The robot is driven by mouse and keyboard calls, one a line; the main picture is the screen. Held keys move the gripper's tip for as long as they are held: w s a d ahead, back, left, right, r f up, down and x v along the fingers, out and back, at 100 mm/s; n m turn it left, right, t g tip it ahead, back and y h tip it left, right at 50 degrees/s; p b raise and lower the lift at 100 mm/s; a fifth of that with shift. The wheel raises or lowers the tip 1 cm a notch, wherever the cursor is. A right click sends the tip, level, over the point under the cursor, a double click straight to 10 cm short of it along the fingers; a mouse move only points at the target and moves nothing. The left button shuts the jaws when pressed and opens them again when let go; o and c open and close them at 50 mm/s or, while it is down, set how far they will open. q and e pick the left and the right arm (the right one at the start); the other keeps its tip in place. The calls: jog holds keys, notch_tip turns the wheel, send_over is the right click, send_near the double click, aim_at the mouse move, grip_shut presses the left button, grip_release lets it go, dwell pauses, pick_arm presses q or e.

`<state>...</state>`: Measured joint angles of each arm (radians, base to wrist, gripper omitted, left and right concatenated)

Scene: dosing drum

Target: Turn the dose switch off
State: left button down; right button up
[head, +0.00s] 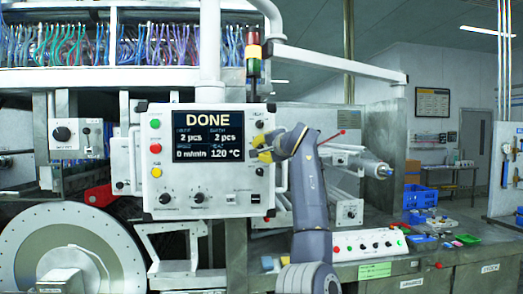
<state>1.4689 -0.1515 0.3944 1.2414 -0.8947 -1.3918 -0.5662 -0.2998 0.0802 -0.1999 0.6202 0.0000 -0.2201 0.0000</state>
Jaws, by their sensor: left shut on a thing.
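The white control panel (145,190) stands in the middle of the head view, its dark screen (208,136) reading DONE, 2 pcs, 2 pcs, 0 m/min and 120 °C. A black knob (259,124) sits just above the fingers. My right gripper is out of view.
Green, red and yellow buttons line the panel's left side; knobs (165,198) sit along its bottom. A large drum (40,235) is at lower left. A button box (370,245) stands on the bench at lower right. Blue bins (418,196) are farther right.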

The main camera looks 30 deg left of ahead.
pick_arm(q)
jog(key=shift+s+a+f+n+h, duration=0.2)
jog(key=shift+a+n+h, duration=0.1)
jog(key=shift+n, duration=0.4)
jog(key=shift+f, duration=0.1)
jog(key=c, duration=1.5)
grip_release()
jog(key=o, duration=0.4)
jog(key=shift+a, duration=0.2)
jog(key=shift+o, duration=0.2)
jog(key=shift+d, duration=0.3)
jog(key=shift+s+d+r, duration=0.15)
jog(key=shift+d+r, duration=0.15)
jog(key=shift+d, duration=0.15)
jog(key=v, duration=1.1)
